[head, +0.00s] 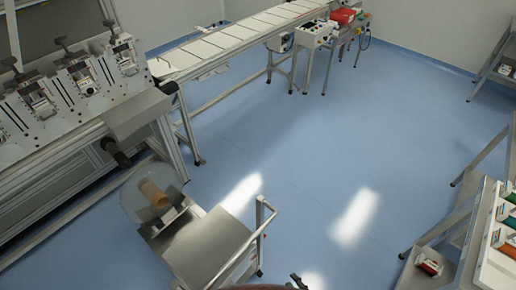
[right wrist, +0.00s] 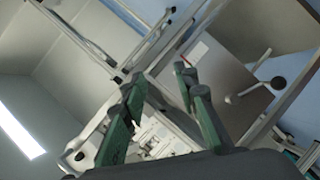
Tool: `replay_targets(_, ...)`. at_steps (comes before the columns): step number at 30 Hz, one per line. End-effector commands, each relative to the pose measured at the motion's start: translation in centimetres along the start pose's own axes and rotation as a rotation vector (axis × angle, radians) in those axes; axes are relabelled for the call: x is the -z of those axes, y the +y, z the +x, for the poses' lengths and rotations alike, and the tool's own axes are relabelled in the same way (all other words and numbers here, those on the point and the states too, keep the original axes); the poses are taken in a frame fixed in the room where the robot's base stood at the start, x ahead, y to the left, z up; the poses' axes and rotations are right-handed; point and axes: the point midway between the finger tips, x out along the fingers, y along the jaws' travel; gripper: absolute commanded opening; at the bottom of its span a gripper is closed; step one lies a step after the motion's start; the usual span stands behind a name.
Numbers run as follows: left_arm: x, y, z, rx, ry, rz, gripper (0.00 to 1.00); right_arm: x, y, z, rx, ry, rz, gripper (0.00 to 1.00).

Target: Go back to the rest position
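My right gripper shows in the right wrist view (right wrist: 162,84) as two green fingers with dark tips. The fingers stand apart with nothing between them, so it is open and empty. In the head view only a small dark part of my right gripper (head: 298,282) shows at the bottom edge, over the blue floor. My left gripper is in neither view.
A metal cart (head: 205,250) with a clear roll on a brown core (head: 154,193) stands lower left. The converter machine (head: 70,95) fills the left. A long conveyor (head: 225,40) runs along the back. Shelving with bins (head: 485,235) stands at right. The middle floor is clear.

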Motion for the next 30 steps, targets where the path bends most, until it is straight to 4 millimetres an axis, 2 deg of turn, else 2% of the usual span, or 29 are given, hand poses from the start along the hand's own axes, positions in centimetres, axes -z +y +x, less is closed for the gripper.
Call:
replay_targets(1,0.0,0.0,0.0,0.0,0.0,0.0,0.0,-3.0,-2.4,0.0,0.04,-0.066,0.067,0.28)
replay_targets(3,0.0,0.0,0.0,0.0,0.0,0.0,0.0,-6.9,-5.7,-0.3,0.089,-0.159,0.168,0.28)
replay_targets(8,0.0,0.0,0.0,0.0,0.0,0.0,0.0,-15.1,-13.7,-2.9,0.191,-0.391,0.409,0.28)
replay_targets(12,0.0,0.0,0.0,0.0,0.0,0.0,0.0,-20.7,-21.1,-7.0,0.262,-0.614,0.633,0.28)
replay_targets(15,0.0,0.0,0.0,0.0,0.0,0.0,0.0,-23.5,-26.5,-11.0,0.303,-0.784,0.797,0.28)
replay_targets(18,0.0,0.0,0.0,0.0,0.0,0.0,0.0,-25.0,-31.4,-15.2,0.335,-0.951,0.952,0.28)
replay_targets(22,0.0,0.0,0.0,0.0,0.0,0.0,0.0,-25.2,-36.3,-19.9,0.36,-1.126,1.107,0.28)
replay_targets(25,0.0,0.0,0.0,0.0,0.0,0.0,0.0,-24.9,-38.4,-22.2,0.369,-1.21,1.18,0.28)
replay_targets(30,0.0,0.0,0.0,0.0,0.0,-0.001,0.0,-24.5,-39.6,-23.6,0.373,-1.261,1.223,0.28)
